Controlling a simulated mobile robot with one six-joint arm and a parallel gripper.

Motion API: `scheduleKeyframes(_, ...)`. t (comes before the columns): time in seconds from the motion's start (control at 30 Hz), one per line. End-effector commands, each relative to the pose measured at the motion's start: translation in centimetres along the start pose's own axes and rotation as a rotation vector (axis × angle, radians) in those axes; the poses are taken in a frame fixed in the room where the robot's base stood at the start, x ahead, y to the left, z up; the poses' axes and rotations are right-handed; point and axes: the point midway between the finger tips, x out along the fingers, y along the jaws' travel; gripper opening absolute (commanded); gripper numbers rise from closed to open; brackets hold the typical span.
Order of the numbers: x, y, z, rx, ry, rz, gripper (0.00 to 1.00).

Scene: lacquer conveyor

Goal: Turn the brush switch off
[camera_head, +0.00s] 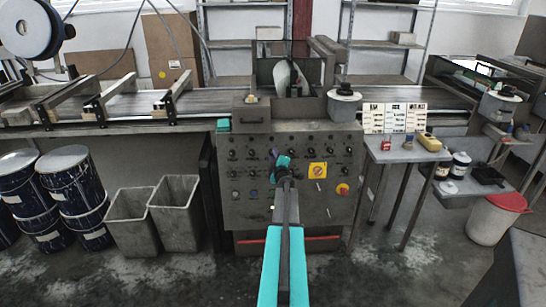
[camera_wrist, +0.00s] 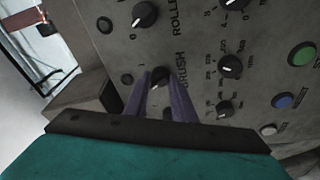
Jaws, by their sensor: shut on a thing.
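The grey control panel (camera_head: 240,210) stands in the middle of the head view and fills most of the wrist view. The brush switch (camera_wrist: 158,73) is a small black knob beside a partly hidden label that reads like "BRUSH". My gripper (camera_wrist: 161,80) has its two purple fingers on either side of this knob, shut on it. The fingers hide part of the knob, and its exact pointer angle is hard to read. In the head view my gripper (camera_head: 280,170) reaches the panel's middle, and the arm hides the knob there.
Near the switch are a roller knob (camera_wrist: 145,14), another black knob (camera_wrist: 230,66), a green button (camera_wrist: 302,54) and a blue button (camera_wrist: 283,100). A red-and-yellow emergency stop (camera_head: 342,189) is on the panel's right. Bins (camera_head: 176,212) stand left; a side table (camera_head: 405,152) stands right.

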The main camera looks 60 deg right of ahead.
Motion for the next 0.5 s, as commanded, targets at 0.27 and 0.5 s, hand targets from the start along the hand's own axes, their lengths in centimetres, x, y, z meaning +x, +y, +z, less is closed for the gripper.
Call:
scheduleKeyframes(0.27, 0.13, 0.55, 0.32, -0.004, -0.006, 0.005, 0.01)
scheduleKeyframes(0.5, 0.10, 0.40, 0.25, -0.003, -0.005, 0.003, 0.42)
